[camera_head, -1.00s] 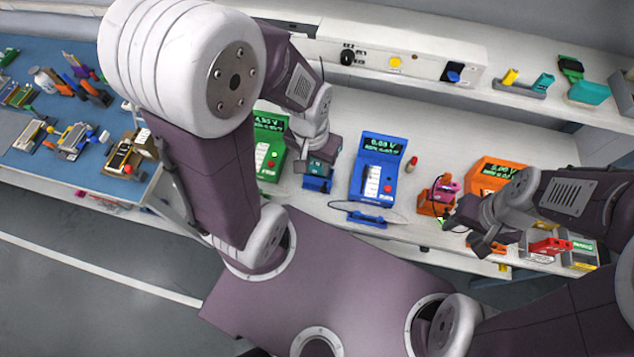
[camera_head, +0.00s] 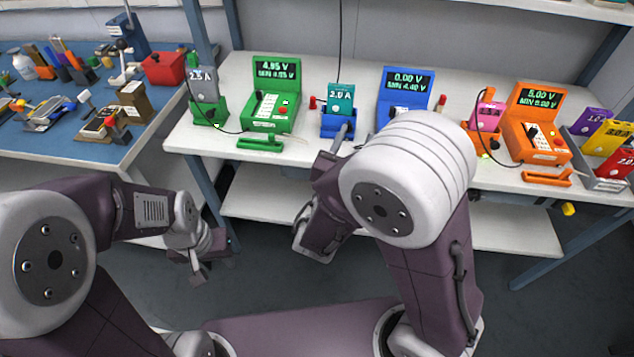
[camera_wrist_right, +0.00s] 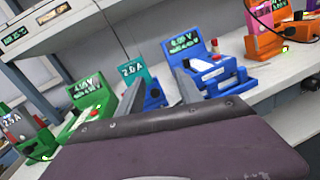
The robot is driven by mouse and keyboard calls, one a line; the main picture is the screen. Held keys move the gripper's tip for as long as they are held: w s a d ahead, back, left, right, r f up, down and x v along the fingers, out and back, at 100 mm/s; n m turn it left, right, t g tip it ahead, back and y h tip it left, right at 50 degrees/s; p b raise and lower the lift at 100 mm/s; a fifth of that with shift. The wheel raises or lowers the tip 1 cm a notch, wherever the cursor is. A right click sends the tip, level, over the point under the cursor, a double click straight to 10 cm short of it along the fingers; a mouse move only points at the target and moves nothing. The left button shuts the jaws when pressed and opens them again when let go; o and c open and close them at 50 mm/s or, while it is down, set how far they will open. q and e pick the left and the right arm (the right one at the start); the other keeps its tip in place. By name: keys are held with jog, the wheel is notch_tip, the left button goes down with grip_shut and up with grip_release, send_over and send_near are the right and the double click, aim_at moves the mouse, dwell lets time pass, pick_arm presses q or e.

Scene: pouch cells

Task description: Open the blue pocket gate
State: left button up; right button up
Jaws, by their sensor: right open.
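The blue charger (camera_head: 400,85) stands upright at the middle of the bench, its display reading 0.00 V. In the right wrist view the blue charger (camera_wrist_right: 213,82) has a white slot and a red button. Its front gate is hidden behind my right arm in the head view, and I cannot tell its state in the wrist view. A teal 2.0 A cell (camera_head: 341,97) stands in a blue holder (camera_head: 337,126) left of it. My left gripper (camera_head: 198,268) is lower left, away from the bench.
A green charger (camera_head: 270,103) with a green gate bar (camera_head: 260,143) stands at left. An orange charger (camera_head: 530,125) with an orange bar (camera_head: 547,178) stands at right. A blue work table (camera_head: 60,148) fills the far left. Floor is clear before the bench.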

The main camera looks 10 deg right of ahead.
aim_at(338, 124)
notch_tip(338, 124, down, 6)
jog(key=a+n+y+b, duration=0.1)
jog(key=a+b, duration=0.1)
jog(key=a, duration=0.1)
jog(key=x, duration=0.6)
jog(key=r+x, duration=0.1)
jog(key=x, duration=0.2)
jog(key=shift+w+b, duration=0.2)
jog(key=shift+b, duration=0.15)
pick_arm(q)
jog(key=f, duration=0.5)
jog(key=shift+w+d+f, duration=0.15)
jog(key=shift+w+d, duration=0.2)
pick_arm(e)
grip_shut()
